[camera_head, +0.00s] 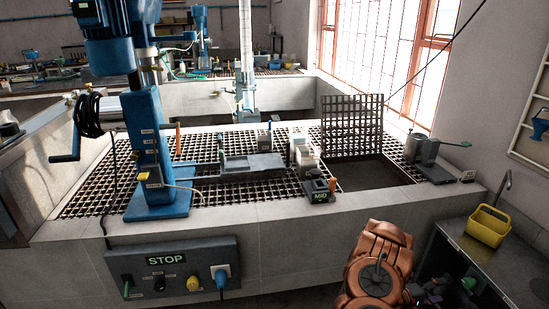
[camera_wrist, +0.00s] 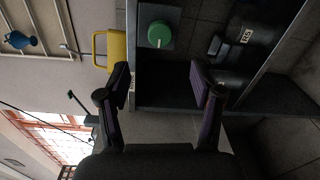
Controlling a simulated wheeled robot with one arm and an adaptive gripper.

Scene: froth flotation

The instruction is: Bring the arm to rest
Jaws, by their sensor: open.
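My gripper (camera_wrist: 160,88) is open in the wrist view, its two dark fingers wide apart with nothing between them. The fingers point toward a dark surface with a green round knob (camera_wrist: 159,34), which lies beyond the fingertips and apart from them. My copper-coloured arm (camera_head: 378,268) shows at the bottom of the head view, in front of the concrete wall of the flotation bench. It hides part of what lies behind it, and my gripper is not clear there.
A yellow container (camera_head: 487,226) stands on the side counter at right; it also shows in the wrist view (camera_wrist: 117,48). A dark labelled cylinder (camera_wrist: 250,36) lies near the knob. The bench grating (camera_head: 95,190) has an open hatch (camera_head: 378,172) with its grid lid (camera_head: 352,125) raised. A STOP panel (camera_head: 205,278) fronts the bench.

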